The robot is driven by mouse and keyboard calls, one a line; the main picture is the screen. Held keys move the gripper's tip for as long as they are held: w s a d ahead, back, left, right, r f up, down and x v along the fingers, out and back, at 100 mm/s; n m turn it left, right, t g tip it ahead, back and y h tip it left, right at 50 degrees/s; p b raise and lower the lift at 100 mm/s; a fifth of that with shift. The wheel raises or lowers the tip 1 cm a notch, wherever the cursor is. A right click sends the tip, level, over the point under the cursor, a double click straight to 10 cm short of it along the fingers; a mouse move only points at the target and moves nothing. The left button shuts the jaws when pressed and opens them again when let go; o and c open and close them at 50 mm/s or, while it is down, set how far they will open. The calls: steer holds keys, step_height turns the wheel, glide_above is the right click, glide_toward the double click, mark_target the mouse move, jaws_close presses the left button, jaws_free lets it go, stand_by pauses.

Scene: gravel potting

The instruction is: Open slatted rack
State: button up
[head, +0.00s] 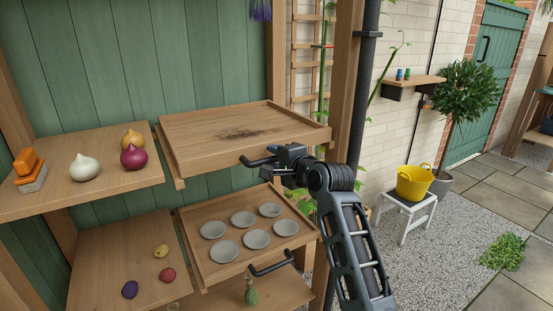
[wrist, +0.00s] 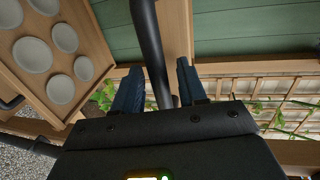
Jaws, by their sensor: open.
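An upper wooden pull-out (head: 215,125) with a dark stained top sits in the middle of the head view. A dark bar handle (head: 258,162) is on its front. Below it, a wooden tray (head: 200,270) holding several grey saucers stands out from the frame, with its own dark handle (head: 272,268). I cannot make out slats on either one. My gripper (head: 278,157) is at the upper handle. In the wrist view its two blue-grey fingers (wrist: 160,88) are apart, with the dark handle bar (wrist: 148,35) running between them; contact cannot be told.
A left shelf (head: 50,205) holds onions and orange and grey blocks. A lower shelf (head: 110,240) holds small round items. A green bottle (head: 250,292) stands below the saucer tray. A wooden post (head: 345,80) and dark pipe (head: 366,90) rise close to my arm.

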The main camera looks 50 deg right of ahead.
jaws_close()
steer(key=shift+s, duration=0.1)
stand_by(0.5)
